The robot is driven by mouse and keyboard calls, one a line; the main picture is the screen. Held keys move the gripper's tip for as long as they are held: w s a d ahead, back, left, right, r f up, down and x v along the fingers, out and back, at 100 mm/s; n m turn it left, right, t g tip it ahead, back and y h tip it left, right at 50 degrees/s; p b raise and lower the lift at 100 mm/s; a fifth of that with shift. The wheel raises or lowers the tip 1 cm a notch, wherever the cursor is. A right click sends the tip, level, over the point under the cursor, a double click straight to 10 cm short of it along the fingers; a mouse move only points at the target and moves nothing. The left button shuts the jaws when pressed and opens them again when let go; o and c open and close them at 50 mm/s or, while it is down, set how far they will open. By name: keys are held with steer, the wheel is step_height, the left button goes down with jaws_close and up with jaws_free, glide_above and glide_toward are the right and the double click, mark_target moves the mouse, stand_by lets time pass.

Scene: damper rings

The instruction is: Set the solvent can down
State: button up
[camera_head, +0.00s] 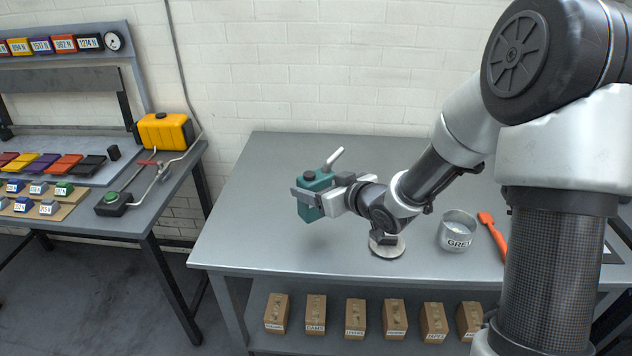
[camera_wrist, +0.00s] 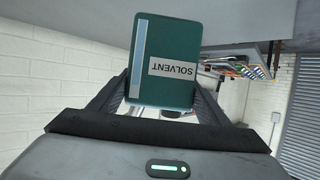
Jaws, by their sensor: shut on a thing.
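The solvent can (camera_head: 308,212) is a green box-shaped can with a pale spout at its top, pointing up and to the right. My gripper (camera_head: 322,196) is shut on it over the left part of the grey table (camera_head: 262,230). In the wrist view the can (camera_wrist: 178,88) sits between my fingers, with its SOLVENT label upside down in the picture. The can looks upright in the head view. Whether its base touches the tabletop or is just above it, I cannot tell.
Several cardboard boxes (camera_head: 355,318) sit on the lower shelf. The table's left part is clear. A separate bench (camera_head: 130,215) stands at left.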

steer(key=shift+f+b, duration=0.25)
steer(key=shift+b, duration=0.05)
steer(key=shift+f+b, duration=1.85)
steer(key=shift+f, duration=0.35)
steer(key=shift+f+b, duration=0.65)
steer(key=shift+f, duration=0.1)
steer(key=shift+f, duration=0.3)
steer(key=o, duration=1.4)
steer(key=shift+o, duration=0.6)
steer(key=shift+s+f, duration=0.1)
